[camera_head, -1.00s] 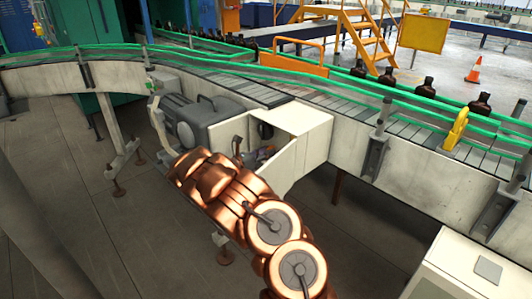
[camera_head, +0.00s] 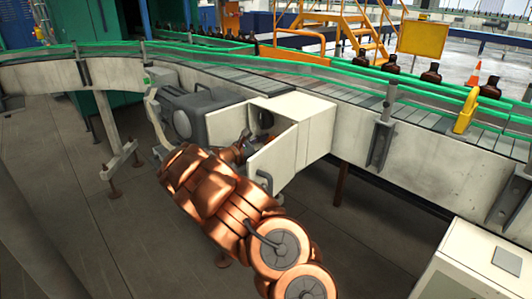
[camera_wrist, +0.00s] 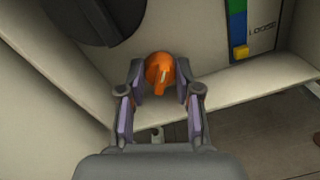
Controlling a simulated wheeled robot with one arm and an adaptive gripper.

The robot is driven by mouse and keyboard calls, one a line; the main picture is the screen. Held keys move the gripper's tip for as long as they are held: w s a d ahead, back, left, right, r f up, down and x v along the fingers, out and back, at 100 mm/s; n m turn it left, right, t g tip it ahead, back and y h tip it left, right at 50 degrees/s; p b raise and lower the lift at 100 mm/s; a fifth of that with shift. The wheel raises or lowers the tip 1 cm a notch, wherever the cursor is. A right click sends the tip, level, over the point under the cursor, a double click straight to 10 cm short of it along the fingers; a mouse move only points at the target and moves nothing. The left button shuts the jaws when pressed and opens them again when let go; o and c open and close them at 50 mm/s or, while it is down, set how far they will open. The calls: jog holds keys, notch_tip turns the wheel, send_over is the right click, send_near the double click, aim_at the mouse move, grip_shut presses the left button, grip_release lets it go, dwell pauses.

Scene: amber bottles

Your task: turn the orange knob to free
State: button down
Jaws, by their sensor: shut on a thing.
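The orange knob (camera_wrist: 160,72) shows in the wrist view, on a pale surface inside the box, with a light mark on its face. My gripper (camera_wrist: 160,80) has one finger on each side of the knob and is shut on it. In the head view my gripper (camera_head: 243,148) is at the opening of the cream box (camera_head: 303,112) on the conveyor's side, and the knob cannot be made out there.
The box's open door panel (camera_head: 273,160) with a grey handle stands close beside my arm. A grey motor (camera_head: 190,115) is to the left. A large dark round part (camera_wrist: 90,18) and a coloured label strip (camera_wrist: 238,28) lie near the knob. Brown bottles (camera_head: 431,73) stand on the conveyor.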

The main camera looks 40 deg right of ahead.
jog(key=m+b, duration=0.4)
jog(key=b, duration=0.1)
jog(key=shift+s+f+b, duration=0.1)
jog(key=shift+f+b, duration=0.1)
jog(key=shift+b, duration=0.1)
jog(key=m+b, duration=0.3)
jog(key=shift+t, duration=0.3)
jog(key=m+b, duration=0.3)
jog(key=b, duration=0.1)
jog(key=shift+m+b, duration=0.3)
jog(key=shift+b, duration=0.3)
jog(key=shift+r, duration=0.15)
jog(key=shift+s, duration=0.1)
jog(key=c, duration=0.8)
grip_release()
